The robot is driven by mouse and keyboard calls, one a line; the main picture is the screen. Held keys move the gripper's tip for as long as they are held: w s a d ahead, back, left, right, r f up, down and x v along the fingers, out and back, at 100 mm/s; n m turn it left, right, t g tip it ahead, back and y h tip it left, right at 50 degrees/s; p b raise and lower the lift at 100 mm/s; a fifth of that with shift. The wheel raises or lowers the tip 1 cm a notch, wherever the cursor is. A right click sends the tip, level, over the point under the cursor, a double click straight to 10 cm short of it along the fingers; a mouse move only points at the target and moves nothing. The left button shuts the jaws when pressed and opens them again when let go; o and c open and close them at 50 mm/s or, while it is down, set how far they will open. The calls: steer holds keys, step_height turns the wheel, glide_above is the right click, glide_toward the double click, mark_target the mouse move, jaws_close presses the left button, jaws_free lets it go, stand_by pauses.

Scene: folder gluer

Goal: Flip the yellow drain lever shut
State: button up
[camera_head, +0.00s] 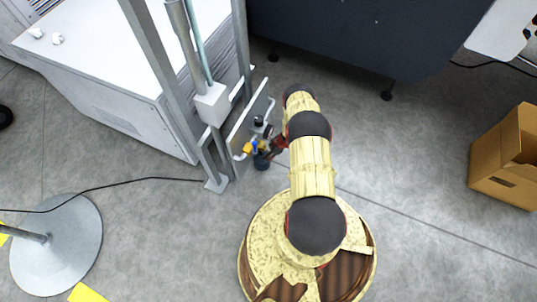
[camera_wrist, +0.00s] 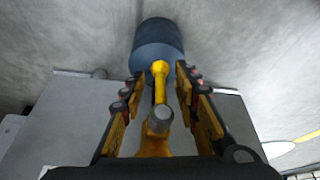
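The yellow drain lever (camera_wrist: 159,82) shows in the wrist view between the two fingers of my gripper (camera_wrist: 158,76). Its rounded end lies in front of the dark blue cylinder (camera_wrist: 158,45). A grey round fitting (camera_wrist: 160,115) and a yellow part sit at its near end. The fingers are apart, one on each side of the lever, with gaps visible. In the head view my gripper (camera_head: 276,150) is beside the yellow parts (camera_head: 248,148) and the blue cylinder (camera_head: 261,162), low on the panel. My arm partly hides this area, and the lever cannot be told apart there.
The fittings are on an upright grey panel (camera_head: 243,128) beside a metal post frame (camera_head: 216,178). A white cabinet (camera_head: 150,110) stands left and a dark machine (camera_head: 350,35) behind. A cardboard box (camera_head: 507,155) is at right. The floor between is clear.

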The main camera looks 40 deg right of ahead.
steer(key=shift+c, duration=1.2)
jaws_close()
